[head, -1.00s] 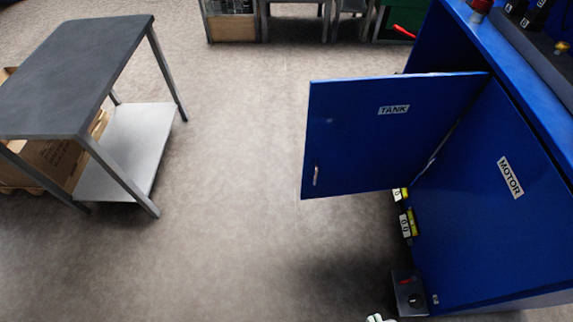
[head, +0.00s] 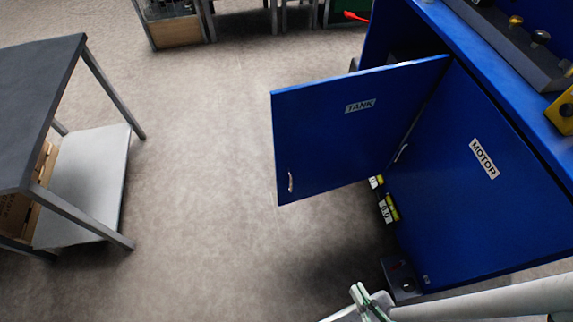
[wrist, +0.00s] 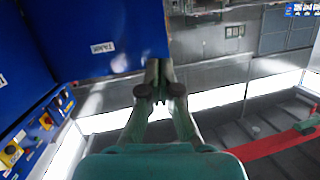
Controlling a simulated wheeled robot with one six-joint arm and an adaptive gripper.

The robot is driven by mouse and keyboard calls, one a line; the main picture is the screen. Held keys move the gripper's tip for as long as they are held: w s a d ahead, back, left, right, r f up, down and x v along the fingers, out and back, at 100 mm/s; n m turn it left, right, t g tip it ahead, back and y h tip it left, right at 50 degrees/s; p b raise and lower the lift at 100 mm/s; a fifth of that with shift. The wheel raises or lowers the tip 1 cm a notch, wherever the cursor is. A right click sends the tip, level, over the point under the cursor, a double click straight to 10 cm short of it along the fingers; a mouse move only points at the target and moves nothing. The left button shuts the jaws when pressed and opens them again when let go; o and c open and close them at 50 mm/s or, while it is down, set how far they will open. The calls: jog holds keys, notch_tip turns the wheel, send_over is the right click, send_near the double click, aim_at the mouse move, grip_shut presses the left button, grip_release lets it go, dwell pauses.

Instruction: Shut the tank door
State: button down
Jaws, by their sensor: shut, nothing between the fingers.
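The blue tank door (head: 335,130), labelled TANK, stands open in the head view, swung out from the blue cabinet. Its small handle (head: 290,182) is near the lower left corner of the door. The closed blue motor door (head: 455,190) is to its right. My gripper (head: 358,298) is at the bottom of the head view, below the tank door and apart from it there. In the wrist view the gripper fingers (wrist: 158,88) are together and empty, and the tank door (wrist: 90,40) shows beyond them at upper left. I cannot tell whether they touch it.
A grey-topped table (head: 40,100) with a lower shelf stands at the left. Yellow-edged gauges (head: 388,208) and a grey box (head: 402,278) sit low by the cabinet. A red lever (head: 355,16) is behind the door. The floor between table and door is clear.

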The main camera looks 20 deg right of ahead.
jog(key=w+f+m+t, duration=0.1)
jog(key=w+f+m, duration=0.7)
jog(key=w+f, duration=0.4)
jog(key=m+t+h, duration=0.1)
jog(key=m+t, duration=0.1)
jog(key=m, duration=0.7)
send_near(280, 165)
jog(key=w, duration=0.7)
jog(key=shift+w+d+r, duration=0.1)
jog(key=shift+d+r, duration=0.1)
jog(key=shift+w, duration=0.15)
